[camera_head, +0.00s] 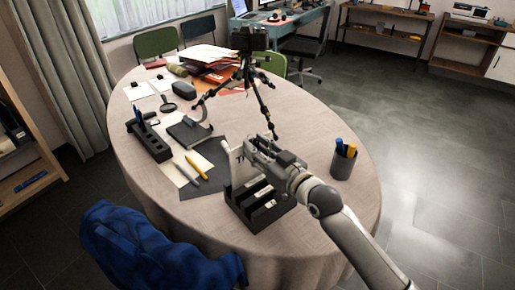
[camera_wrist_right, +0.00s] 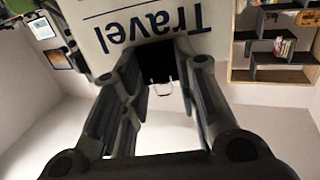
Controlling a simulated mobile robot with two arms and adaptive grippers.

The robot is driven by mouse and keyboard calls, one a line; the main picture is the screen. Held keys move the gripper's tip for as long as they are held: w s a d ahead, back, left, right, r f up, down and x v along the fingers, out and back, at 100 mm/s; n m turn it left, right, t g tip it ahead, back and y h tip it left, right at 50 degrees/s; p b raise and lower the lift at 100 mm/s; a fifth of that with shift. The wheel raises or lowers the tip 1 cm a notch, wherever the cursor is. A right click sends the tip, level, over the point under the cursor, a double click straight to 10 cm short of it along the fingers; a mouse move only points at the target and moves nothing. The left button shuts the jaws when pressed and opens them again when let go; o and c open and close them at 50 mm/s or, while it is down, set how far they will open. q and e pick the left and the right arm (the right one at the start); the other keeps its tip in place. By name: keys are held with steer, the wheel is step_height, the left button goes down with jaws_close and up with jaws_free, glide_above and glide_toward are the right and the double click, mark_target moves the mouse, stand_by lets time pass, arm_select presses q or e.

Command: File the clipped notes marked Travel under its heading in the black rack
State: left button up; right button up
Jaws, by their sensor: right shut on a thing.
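The clipped notes (camera_head: 236,164), white with "Travel" in large dark letters, are held by my right gripper (camera_head: 260,149) above the back of the black rack. In the right wrist view the notes (camera_wrist_right: 130,28) show upside down, with a black clip (camera_wrist_right: 156,62) between the fingers of the right gripper (camera_wrist_right: 160,75). The black rack (camera_head: 243,214) stands near the front edge of the table, with white labels on its steps. The arm hides part of it, and I cannot tell whether the notes' lower edge is inside a slot. My left gripper is out of view.
A pen cup (camera_head: 343,163) stands right of the rack. A dark mat (camera_head: 207,183) with pens lies to its left. A small tripod (camera_head: 248,85) stands behind. A black organizer (camera_head: 151,144) is at left, and a blue-draped chair (camera_head: 150,250) is in front.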

steer(key=shift+f, duration=0.15)
steer(key=shift+f+b, duration=0.65)
steer(key=shift+f, duration=0.25)
steer(key=o, duration=1.1)
steer(key=v, duration=1.2)
